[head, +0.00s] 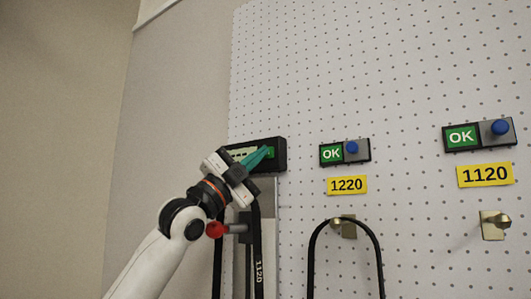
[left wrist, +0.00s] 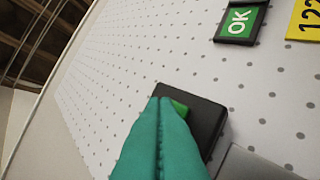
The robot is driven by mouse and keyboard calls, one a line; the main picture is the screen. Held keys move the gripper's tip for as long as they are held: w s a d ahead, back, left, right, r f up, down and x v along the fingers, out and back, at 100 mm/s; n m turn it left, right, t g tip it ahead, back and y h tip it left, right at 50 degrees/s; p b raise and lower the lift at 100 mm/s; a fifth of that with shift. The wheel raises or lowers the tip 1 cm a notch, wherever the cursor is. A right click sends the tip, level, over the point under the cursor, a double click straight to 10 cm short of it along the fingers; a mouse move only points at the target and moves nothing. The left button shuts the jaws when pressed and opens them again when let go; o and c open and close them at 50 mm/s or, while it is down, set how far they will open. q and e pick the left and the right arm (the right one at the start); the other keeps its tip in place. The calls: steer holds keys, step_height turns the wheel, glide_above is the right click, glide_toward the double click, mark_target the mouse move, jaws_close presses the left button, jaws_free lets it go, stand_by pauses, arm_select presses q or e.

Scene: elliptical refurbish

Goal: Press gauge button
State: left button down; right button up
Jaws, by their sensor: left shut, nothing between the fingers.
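The gauge (head: 281,155) is a black box with a green part on its face, mounted on the pegboard left of the OK boxes. My left gripper (head: 266,152) is shut and empty, its teal fingertips in front of the gauge's face. In the left wrist view the closed teal fingers (left wrist: 160,110) overlap the black gauge box (left wrist: 205,120) and partly cover a green patch (left wrist: 180,108), which looks like the button. I cannot tell whether the tips touch it. My right gripper is not in view.
Two OK boxes with blue knobs (head: 352,147) (head: 499,127) sit to the right above yellow labels 1220 (head: 347,185) and 1120 (head: 485,175). A black belt (head: 345,222) hangs on a hook. A red knob (head: 215,230) is close below my left gripper. The pegboard (head: 400,70) above is clear.

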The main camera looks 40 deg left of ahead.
arm_select(q)
steer(key=shift+s, duration=0.6)
steer(key=s, duration=0.4)
steer(key=s+b, duration=0.1)
steer(key=s, duration=0.1)
steer(key=shift+d, duration=0.4)
steer(key=shift+w, duration=0.1)
